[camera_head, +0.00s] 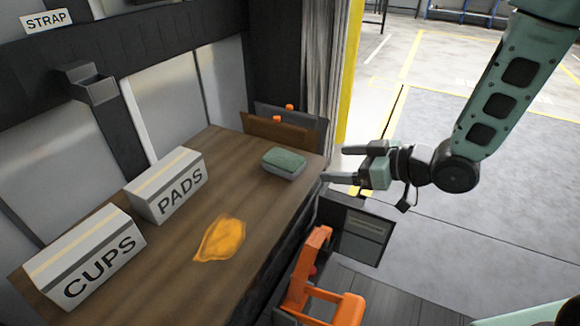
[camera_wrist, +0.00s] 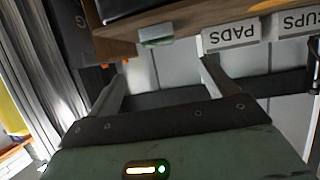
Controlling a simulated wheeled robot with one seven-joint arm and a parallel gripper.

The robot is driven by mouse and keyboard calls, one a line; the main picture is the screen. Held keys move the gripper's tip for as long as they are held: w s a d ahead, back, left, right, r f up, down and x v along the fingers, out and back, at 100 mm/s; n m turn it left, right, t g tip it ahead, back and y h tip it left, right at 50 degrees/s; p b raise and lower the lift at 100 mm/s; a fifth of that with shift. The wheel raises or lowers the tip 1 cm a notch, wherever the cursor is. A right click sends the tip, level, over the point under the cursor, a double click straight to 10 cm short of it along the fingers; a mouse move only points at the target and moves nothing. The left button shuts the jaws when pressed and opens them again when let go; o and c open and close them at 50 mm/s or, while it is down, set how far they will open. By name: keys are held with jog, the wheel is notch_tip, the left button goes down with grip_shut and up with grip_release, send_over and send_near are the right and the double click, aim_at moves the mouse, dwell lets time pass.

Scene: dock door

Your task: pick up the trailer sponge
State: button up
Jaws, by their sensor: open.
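The sponge (camera_head: 284,163), a small block with a green top and grey sides, lies on the wooden shelf (camera_head: 222,180) near its far right end. It also shows in the wrist view (camera_wrist: 156,36), at the shelf's edge. My gripper (camera_head: 336,163) is open and empty, to the right of the sponge and beyond the shelf's edge, apart from it. In the wrist view my two fingers (camera_wrist: 162,70) are spread, and the sponge appears above the gap between their tips. Nothing hides the sponge in the head view.
An orange cloth (camera_head: 220,239) lies on the shelf. Boxes marked PADS (camera_head: 168,184) and CUPS (camera_head: 86,257) stand along the wall. Dark and brown boards with orange knobs (camera_head: 277,130) stand at the far end. An orange frame (camera_head: 318,285) rises below the shelf's right edge.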

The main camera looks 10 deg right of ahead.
aim_at(290, 161)
jog(key=b+x, duration=0.1)
jog(key=x, duration=1)
jog(key=shift+w+a+f, duration=0.1)
jog(key=shift+a, duration=0.05)
jog(key=shift+x, duration=2.6)
jog(key=shift+w, duration=0.15)
jog(key=c, duration=1.1)
